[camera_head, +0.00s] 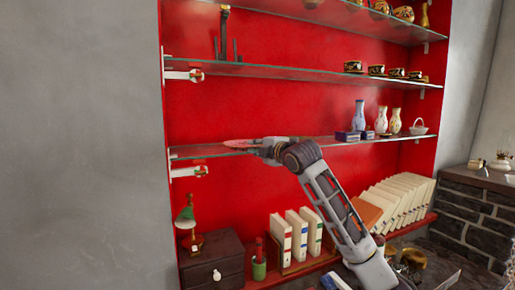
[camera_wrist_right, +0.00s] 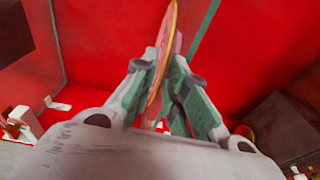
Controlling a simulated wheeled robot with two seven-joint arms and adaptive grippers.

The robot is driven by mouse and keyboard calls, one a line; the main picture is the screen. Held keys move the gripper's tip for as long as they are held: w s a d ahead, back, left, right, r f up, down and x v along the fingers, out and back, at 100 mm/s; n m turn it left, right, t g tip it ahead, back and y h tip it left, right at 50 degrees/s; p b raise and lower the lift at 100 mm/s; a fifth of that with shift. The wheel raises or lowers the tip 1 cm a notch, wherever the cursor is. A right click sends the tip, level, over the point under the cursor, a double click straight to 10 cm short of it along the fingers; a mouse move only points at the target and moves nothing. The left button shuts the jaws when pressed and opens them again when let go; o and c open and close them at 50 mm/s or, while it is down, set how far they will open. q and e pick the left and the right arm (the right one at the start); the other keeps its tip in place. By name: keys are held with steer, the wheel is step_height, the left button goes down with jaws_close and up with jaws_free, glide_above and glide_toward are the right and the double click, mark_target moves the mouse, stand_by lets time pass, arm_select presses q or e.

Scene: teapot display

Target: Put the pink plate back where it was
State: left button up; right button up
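The pink plate (camera_head: 238,143) is at the left part of the middle glass shelf (camera_head: 203,151), seen nearly edge-on and lying about level. I cannot tell whether it touches the glass or is held just above it. My right gripper (camera_head: 258,146) reaches in from the lower right with its fingers at the plate's right side. In the right wrist view the plate (camera_wrist_right: 163,55) stands edge-on between the two green-grey fingers of the right gripper (camera_wrist_right: 161,80), which appear closed on it. My left gripper is not in view.
Farther right on this shelf are small blue boxes (camera_head: 348,136), several vases (camera_head: 381,120) and a white basket (camera_head: 418,127). Another glass shelf (camera_head: 285,72) is above. Below are binders (camera_head: 298,234), a row of books (camera_head: 405,195) and a dark drawer box (camera_head: 212,260).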

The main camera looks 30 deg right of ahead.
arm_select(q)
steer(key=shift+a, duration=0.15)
